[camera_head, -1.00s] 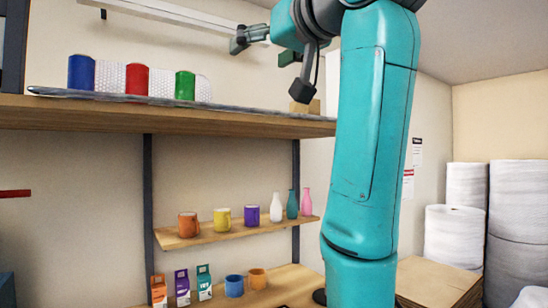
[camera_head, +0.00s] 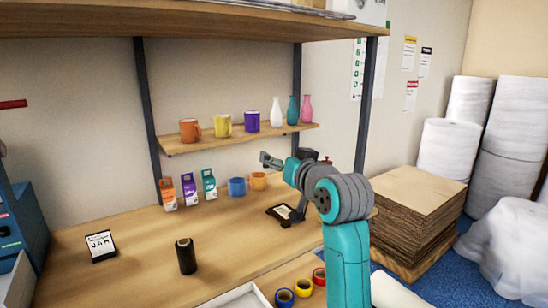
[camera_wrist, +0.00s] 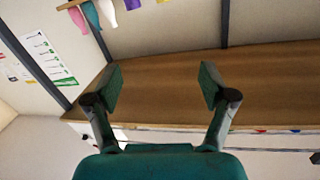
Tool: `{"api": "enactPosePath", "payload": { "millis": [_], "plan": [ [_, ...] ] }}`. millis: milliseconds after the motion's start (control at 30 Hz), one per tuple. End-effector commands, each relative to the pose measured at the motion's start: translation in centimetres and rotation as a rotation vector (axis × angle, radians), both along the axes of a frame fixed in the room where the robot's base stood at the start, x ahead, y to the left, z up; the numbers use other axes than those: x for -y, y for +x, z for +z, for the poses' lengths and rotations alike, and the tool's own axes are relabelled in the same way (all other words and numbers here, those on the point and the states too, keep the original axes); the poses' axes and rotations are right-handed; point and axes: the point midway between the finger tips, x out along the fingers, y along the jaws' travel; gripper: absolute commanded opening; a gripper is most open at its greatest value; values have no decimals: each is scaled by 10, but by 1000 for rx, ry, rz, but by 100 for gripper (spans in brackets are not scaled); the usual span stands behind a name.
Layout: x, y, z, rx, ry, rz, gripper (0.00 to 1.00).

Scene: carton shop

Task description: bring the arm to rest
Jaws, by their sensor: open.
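My gripper (camera_wrist: 162,88) is open in the wrist view, with its two fingers wide apart and nothing between them. In the head view my gripper (camera_head: 270,160) is a small dark shape at the end of my teal arm. It is above the bench (camera_head: 140,235), in front of the shelf wall, and near the blue and orange mugs in the picture. Its distance from the mugs is hard to tell.
A small shelf (camera_head: 225,138) holds mugs and bottles. Small cartons (camera_head: 189,190), a blue mug (camera_head: 237,187) and a black roll (camera_head: 186,256) stand on the bench. Tape rolls (camera_head: 303,287) lie in front. A cardboard stack (camera_head: 415,210) and wrapped rolls (camera_head: 450,148) stand at right.

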Motion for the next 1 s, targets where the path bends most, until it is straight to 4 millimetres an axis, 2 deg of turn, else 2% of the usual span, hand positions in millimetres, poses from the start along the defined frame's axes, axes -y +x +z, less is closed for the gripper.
{"api": "enactPosePath", "payload": {
  "millis": [33,100,267,467,700,1000],
  "plan": [
    [4,-1,-27,-13,2,-10,83],
    [10,-5,-58,-20,4,-27,83],
    [26,-19,-127,-37,6,-64,83],
    [46,-49,-206,-54,4,-112,83],
    [70,-100,-289,-75,-8,-164,83],
    [98,-182,-372,-97,-32,-227,83]
  ]
}}
